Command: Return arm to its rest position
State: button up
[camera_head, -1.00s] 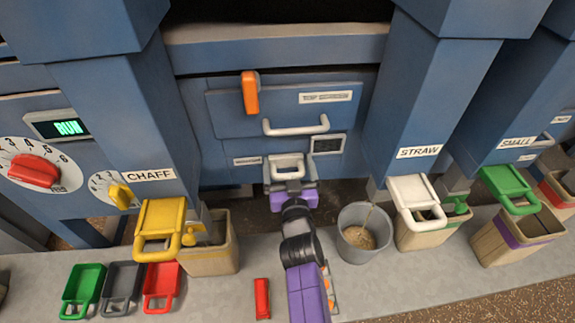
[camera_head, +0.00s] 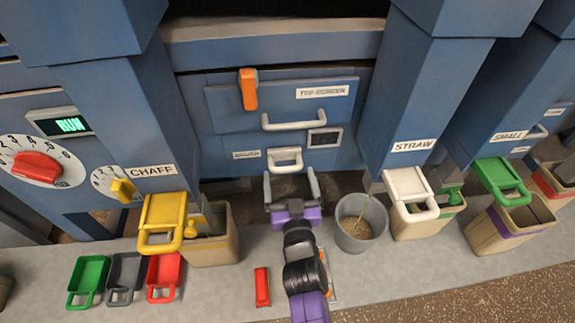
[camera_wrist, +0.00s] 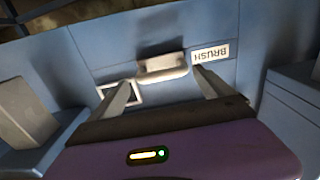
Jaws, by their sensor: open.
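My gripper (camera_head: 291,188) is open and empty in the middle of the head view, its two fingers pointing at the blue machine. The white brush handle (camera_head: 285,159) sits just beyond the fingertips, apart from them. In the wrist view, the fingers of my gripper (camera_wrist: 165,85) stand wide apart, with the white brush handle (camera_wrist: 162,68) beyond and between them. My purple and black arm reaches up from the bottom of the head view.
A grey bucket (camera_head: 360,222) stands right of my arm. A red object (camera_head: 262,287) lies left of it. The yellow chaff gate (camera_head: 162,222) and white straw gate (camera_head: 410,195) flank the space. The top screen drawer handle (camera_head: 295,121) is above.

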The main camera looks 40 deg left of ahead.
jog(key=shift+s+d, duration=0.25)
jog(key=shift+d, duration=0.05)
dwell(0.5)
jog(key=s+d+r+t, duration=0.1)
jog(key=d+r, duration=0.3)
jog(key=r, duration=0.1)
jog(key=s+d+r+m+t+h, duration=0.1)
jog(key=s+d+m+t+h, duration=0.15)
jog(key=s+d, duration=0.75)
jog(key=s+d+m+t+h, duration=0.1)
jog(key=d+m+t+h, duration=0.15)
jog(key=d, duration=1.65)
jog(key=s+d+r+m+g+h+p, duration=0.1)
jog(key=s+d+r+m+g+h, duration=0.2)
jog(key=s+d+h, duration=0.5)
jog(key=s+d+r+m, duration=0.1)
jog(key=s+d, duration=0.8)
jog(key=s, duration=0.1)
jog(key=shift+m+h, duration=0.3)
jog(key=shift+m, duration=0.1)
